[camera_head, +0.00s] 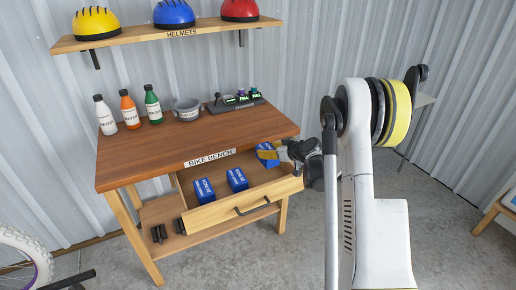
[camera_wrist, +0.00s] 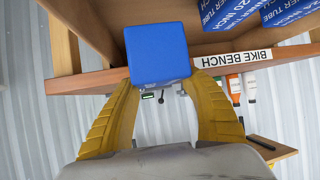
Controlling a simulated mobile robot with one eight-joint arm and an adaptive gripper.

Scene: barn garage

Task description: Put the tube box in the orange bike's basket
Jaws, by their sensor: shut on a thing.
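A blue tube box (camera_head: 267,154) is held by my gripper (camera_head: 275,153) over the right rear part of the open bench drawer. The wrist view shows the yellow fingers of my gripper (camera_wrist: 160,98) shut on either side of this blue box (camera_wrist: 157,52); its near face is plain. Two more blue tube boxes, a left one (camera_head: 204,190) and a right one (camera_head: 237,179), lie in the drawer (camera_head: 263,197). They also show in the wrist view, upside down at the top right. The orange bike and its basket are not in view.
The wooden bike bench (camera_head: 180,148) carries several bottles, a grey bowl (camera_head: 186,109) and a black rack (camera_head: 238,102). A helmet shelf (camera_head: 165,39) hangs above. A bike wheel (camera_head: 40,245) shows at lower left. Bare concrete floor lies in front.

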